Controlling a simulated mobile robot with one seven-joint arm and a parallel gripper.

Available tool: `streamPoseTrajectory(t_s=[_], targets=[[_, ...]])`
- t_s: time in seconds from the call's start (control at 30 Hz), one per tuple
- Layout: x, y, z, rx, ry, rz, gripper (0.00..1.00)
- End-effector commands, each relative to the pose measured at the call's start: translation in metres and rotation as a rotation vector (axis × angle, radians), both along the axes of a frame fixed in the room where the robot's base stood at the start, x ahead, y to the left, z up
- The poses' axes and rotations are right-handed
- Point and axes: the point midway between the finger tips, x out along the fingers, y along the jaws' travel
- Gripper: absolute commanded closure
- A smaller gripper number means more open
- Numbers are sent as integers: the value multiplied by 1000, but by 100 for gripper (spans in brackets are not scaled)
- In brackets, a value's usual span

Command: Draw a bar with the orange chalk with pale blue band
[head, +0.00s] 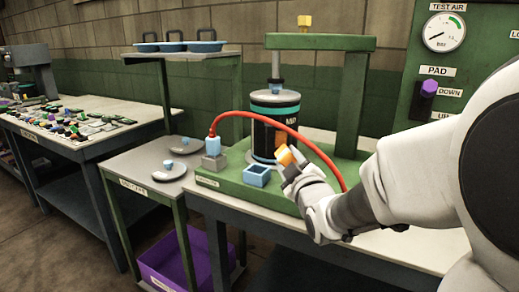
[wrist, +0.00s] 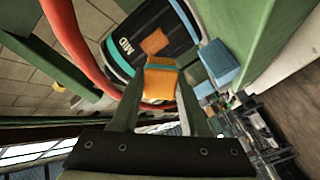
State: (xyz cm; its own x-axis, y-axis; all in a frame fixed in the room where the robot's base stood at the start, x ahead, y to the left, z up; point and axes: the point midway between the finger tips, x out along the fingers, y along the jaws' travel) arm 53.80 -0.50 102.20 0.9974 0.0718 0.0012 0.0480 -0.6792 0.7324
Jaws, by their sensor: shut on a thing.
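My gripper (head: 291,167) is shut on the orange chalk (head: 285,156), in front of the black cylinder. In the wrist view the chalk (wrist: 160,86) sits between the two green fingers, with a teal-looking band across it. The black cylinder (head: 262,133) stands upright in the green press, with a teal band near its top and "MID" lettering. In the wrist view an orange patch (wrist: 154,42) shows on the cylinder's dark face (wrist: 178,38), just beyond the chalk tip. I cannot tell whether the chalk touches the cylinder.
The press's post (head: 350,100) stands right of the cylinder. A side table (head: 135,160) holds grey discs.

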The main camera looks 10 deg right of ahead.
Motion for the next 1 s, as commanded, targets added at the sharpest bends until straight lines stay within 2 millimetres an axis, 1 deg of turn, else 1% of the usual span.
streamPoseTrajectory(t_s=[0.17, 0.4, 0.6, 0.8, 1.0], targets=[[12, 1, -3, 1, -3, 1, 100], [38, 4, -4, 1, -4, 4, 100], [57, 5, -2, 1, -5, 5, 100], [65, 6, -1, 0, -4, 6, 100], [66, 6, 0, 0, -4, 6, 100]])
